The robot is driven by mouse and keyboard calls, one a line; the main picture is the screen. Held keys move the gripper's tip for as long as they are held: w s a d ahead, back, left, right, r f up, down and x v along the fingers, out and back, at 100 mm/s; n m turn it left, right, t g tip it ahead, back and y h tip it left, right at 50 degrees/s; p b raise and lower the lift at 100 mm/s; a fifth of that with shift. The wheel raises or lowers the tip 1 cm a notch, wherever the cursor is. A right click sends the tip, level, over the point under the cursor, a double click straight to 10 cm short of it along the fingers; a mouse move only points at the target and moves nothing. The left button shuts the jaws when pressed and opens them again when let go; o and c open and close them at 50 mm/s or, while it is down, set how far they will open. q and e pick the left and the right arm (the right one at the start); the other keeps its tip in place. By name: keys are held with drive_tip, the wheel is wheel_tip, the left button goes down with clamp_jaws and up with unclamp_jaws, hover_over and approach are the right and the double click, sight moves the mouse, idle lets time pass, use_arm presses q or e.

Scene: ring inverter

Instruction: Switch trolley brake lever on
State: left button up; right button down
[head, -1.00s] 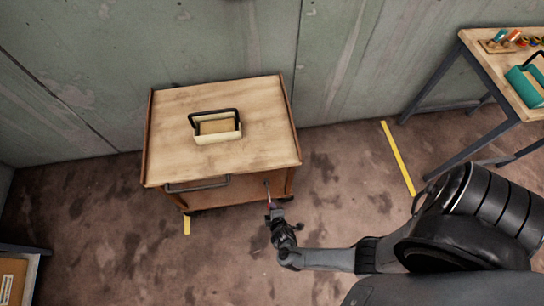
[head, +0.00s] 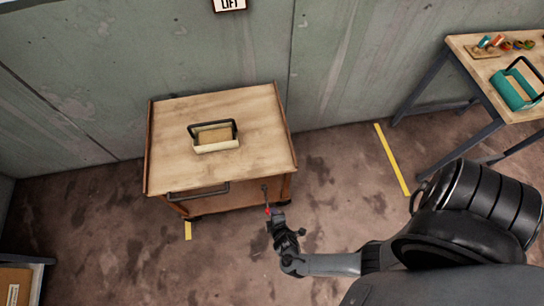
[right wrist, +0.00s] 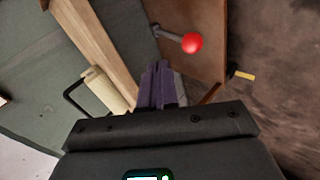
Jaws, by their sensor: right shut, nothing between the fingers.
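The trolley (head: 175,128) has a wooden top and a brown body and stands against the wall. Its brake lever (head: 265,190) is a short grey shaft at the front right corner. The lever's red ball knob (head: 268,211) is partly hidden by my gripper in the head view. In the right wrist view, the red knob (right wrist: 192,43) and grey shaft (right wrist: 168,34) show clearly, just beyond and right of my fingertips. My right gripper (head: 272,217) is shut and empty; its fingers (right wrist: 157,72) appear apart from the knob. My left gripper is not in view.
A cream caddy (head: 215,146) with a black handle stands on the trolley top. A grey push handle (head: 198,191) is on the trolley's front. A workbench (head: 478,66) with a green caddy (head: 514,92) stands at right. Floor between them is clear, with yellow tape (head: 392,160).

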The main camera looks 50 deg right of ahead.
drive_tip(key=p+v, duration=0.1)
drive_tip(key=v, duration=0.6)
drive_tip(key=shift+a+f, duration=0.2)
drive_tip(key=shift+f, duration=0.1)
drive_tip(key=shift+s, duration=0.2)
